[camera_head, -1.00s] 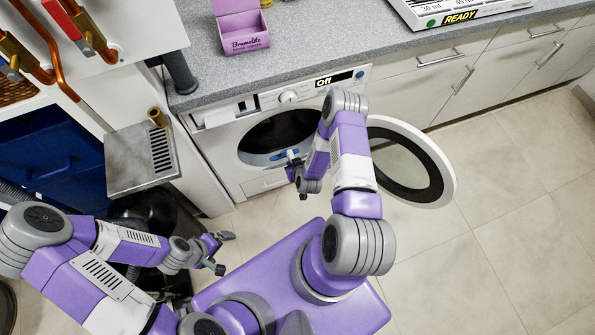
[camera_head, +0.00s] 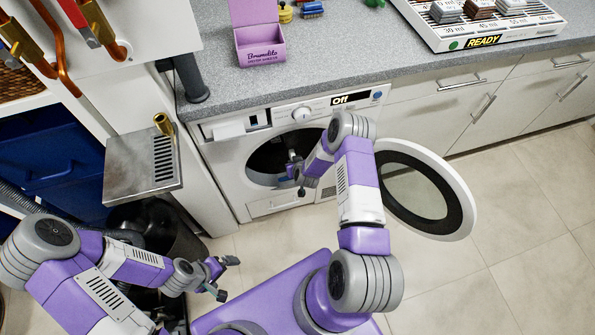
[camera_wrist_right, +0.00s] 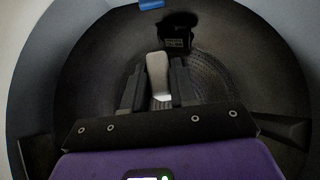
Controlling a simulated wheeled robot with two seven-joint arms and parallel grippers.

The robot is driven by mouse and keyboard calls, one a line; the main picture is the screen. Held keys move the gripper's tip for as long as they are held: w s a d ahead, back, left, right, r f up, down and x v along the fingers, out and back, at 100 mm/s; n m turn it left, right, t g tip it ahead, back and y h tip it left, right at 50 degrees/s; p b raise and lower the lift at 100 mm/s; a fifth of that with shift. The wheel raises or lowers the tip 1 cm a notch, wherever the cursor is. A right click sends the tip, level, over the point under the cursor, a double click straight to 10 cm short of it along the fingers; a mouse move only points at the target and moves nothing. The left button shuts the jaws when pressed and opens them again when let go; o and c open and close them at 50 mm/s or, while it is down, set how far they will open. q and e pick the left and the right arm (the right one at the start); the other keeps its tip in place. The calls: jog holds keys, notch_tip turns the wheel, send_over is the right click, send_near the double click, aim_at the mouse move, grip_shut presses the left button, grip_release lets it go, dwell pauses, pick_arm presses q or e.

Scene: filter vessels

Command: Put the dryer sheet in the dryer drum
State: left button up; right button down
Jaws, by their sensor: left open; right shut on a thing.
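The dryer (camera_head: 228,175) stands under the counter with its round door (camera_head: 462,205) swung open to the right. Its dark drum (camera_head: 262,160) is open to the front and fills much of the right wrist view (camera_wrist_right: 95,75). My right gripper (camera_head: 293,158) reaches into the drum opening. In the right wrist view my right gripper (camera_wrist_right: 156,85) is shut on a pale, narrow piece, seemingly the dryer sheet (camera_wrist_right: 157,70), inside the drum mouth. The sheet is too small to make out in the head view. My left gripper (camera_head: 227,278) is open and empty, low at the left.
An open purple dryer-sheet box (camera_head: 260,52) stands on the grey counter (camera_head: 340,60). A tray marked READY (camera_head: 520,36) holds several blocks at the back right. A metal drip tray (camera_head: 130,165) juts out at the left. The floor (camera_head: 530,220) at the right is clear.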

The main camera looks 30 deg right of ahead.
jog(key=w+d+f, duration=0.1)
jog(key=w+f, duration=0.2)
jog(key=w, duration=0.4)
jog(key=w+d+f, duration=0.2)
jog(key=w+f, duration=0.2)
jog(key=w, duration=0.3)
jog(key=shift+w+d, duration=0.2)
dwell(0.3)
jog(key=c, duration=0.8)
grip_release()
jog(key=shift+p+v, duration=3.8)
jog(key=shift+p, duration=1)
